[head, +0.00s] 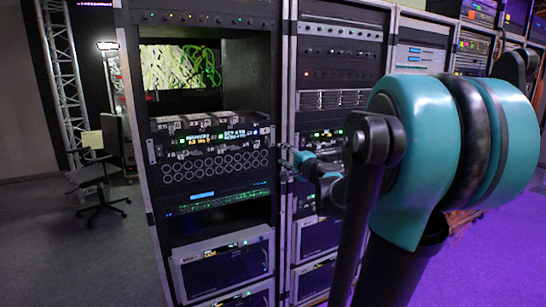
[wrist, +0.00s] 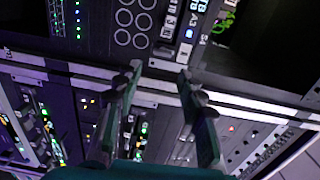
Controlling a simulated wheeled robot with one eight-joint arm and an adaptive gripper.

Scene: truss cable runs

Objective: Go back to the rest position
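My gripper (wrist: 160,78) shows in the wrist view with its two dark fingers spread apart and nothing between them. It faces the rack fronts, with a light vertical rack rail crossing behind the fingertips. In the head view my gripper (head: 284,160) is small, at the far end of my teal and black arm, in front of the post between the two nearest racks. I cannot tell from these views whether it touches the rack. My arm's large teal joint fills the right of the head view and hides part of the racks behind it.
The left rack (head: 285,60) holds a panel of round ports (head: 215,165) and a screen showing cables (head: 180,67). More racks stand to the right. An office chair (head: 100,190) and a metal truss (head: 62,70) stand at left. The floor at lower left (head: 60,250) is clear.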

